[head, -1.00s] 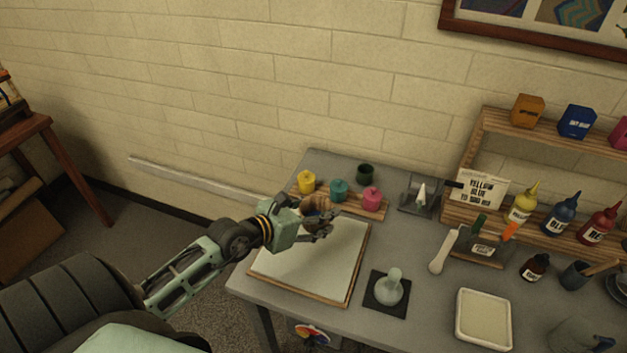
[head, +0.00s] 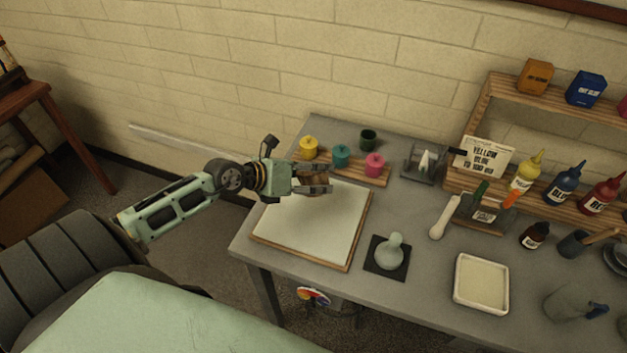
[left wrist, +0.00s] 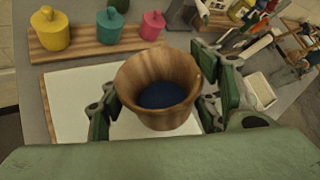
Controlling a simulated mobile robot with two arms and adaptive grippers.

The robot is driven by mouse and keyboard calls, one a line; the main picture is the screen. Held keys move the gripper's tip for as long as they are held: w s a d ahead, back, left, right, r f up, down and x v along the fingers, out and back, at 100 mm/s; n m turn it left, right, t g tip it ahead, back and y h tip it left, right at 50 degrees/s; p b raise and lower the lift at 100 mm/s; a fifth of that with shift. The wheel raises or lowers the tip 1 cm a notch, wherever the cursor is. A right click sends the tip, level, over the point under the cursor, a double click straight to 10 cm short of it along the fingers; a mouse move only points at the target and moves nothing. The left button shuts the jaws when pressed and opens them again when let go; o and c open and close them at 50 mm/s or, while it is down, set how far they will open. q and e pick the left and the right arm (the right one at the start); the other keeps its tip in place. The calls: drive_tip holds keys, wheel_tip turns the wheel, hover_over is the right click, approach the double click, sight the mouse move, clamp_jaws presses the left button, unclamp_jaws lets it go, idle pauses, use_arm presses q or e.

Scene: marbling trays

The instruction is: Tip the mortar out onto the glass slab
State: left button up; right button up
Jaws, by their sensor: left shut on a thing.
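My left gripper (head: 318,178) is shut on a wooden mortar (left wrist: 160,72), holding it above the glass slab. In the left wrist view the mortar sits between the fingers with its mouth toward the camera, and dark blue material (left wrist: 162,95) shows inside. In the head view the mortar (head: 312,186) is mostly hidden by the fingers. The glass slab (head: 310,225) is pale with a wooden edge and lies at the table's left end; its visible surface is bare. It also shows in the left wrist view (left wrist: 70,110). My right gripper is not in view.
A wooden rack with yellow (head: 308,148), teal (head: 341,156) and pink (head: 374,165) lidded jars stands behind the slab. A glass muller (head: 393,252) on a dark mat (head: 377,265) is to its right. A cream tray (head: 458,290) lies further right.

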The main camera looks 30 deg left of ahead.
use_arm(q)
drive_tip(key=f+n+h+b, duration=0.1)
drive_tip(key=b, duration=0.2)
drive_tip(key=f+n+g+h+b, duration=0.1)
drive_tip(key=b, duration=0.2)
drive_tip(key=shift+w+a+f+n, duration=0.2)
drive_tip(key=shift+a+n, duration=0.1)
drive_tip(key=n+h+b, duration=0.1)
drive_tip(key=d+f+n+g+h+b, duration=0.1)
drive_tip(key=f+n+h+b, duration=0.1)
drive_tip(key=n+h, duration=0.1)
drive_tip(key=shift+s+d+g+b, duration=0.2)
drive_tip(key=shift+s+g+b, duration=0.1)
drive_tip(key=shift+s+b, duration=0.1)
drive_tip(key=shift+s+d+n+h, duration=0.1)
drive_tip(key=shift+n+h, duration=0.3)
drive_tip(key=shift+n, duration=0.1)
drive_tip(key=shift+s+d+f+n+h, duration=0.15)
drive_tip(key=shift+d+n+h, duration=0.1)
drive_tip(key=shift+n+h, duration=0.25)
drive_tip(key=shift+s+d+f+n+h, duration=0.1)
drive_tip(key=shift+s+d+n+h, duration=0.1)
drive_tip(key=shift+n+h, duration=0.3)
drive_tip(key=shift+w, duration=0.1)
